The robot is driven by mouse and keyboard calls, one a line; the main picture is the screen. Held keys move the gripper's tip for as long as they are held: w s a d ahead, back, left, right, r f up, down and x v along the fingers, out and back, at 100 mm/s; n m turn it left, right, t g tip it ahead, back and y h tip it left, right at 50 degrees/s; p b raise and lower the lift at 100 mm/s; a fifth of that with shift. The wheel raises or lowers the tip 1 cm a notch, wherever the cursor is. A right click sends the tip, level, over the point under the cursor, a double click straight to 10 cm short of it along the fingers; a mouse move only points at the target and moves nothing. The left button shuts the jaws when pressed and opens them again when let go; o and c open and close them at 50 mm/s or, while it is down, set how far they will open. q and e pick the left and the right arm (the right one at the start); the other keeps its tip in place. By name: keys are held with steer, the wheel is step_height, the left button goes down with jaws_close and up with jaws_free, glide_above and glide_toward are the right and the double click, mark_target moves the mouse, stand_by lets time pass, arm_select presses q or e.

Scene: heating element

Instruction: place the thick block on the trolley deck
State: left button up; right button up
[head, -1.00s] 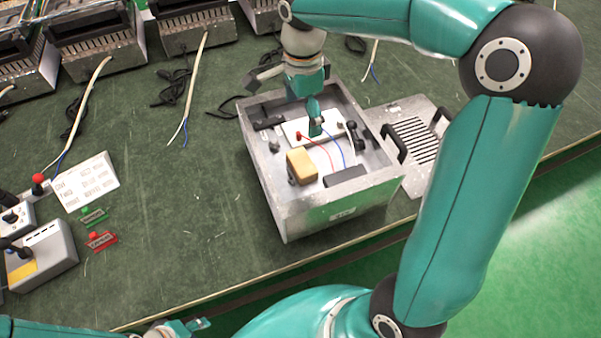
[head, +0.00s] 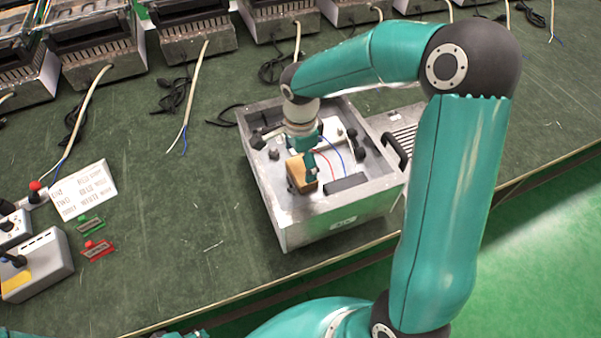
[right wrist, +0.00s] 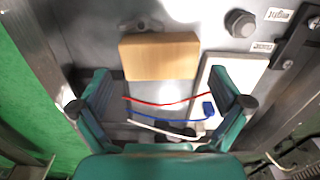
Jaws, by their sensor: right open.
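The tan thick block (head: 297,174) sits inside an open metal box (head: 345,222) on the workbench. My right gripper (head: 311,168) is over the box, close to the block and partly in front of it. In the right wrist view, the block (right wrist: 160,56) lies just beyond my open fingers (right wrist: 162,92), with nothing between the fingertips but floor and wires. Whether a finger touches the block I cannot tell. Only a sliver of my left gripper (head: 190,333) shows at the bottom edge. I do not see a trolley deck.
The box has raised walls and holds red and blue wires, a white plate (right wrist: 222,78), dark knobs and a black bar (head: 346,183). A slotted panel (head: 400,130) lies beside it. Several heater units stand along the back. Control boxes (head: 38,262) stand at left.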

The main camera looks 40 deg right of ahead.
mark_target(301, 169)
step_height(301, 169, down, 4)
steer(key=shift+d+f, duration=0.15)
steer(key=shift+f, duration=0.05)
steer(key=shift+c, duration=0.2)
steer(key=c, duration=0.9)
steer(key=shift+r, duration=0.15)
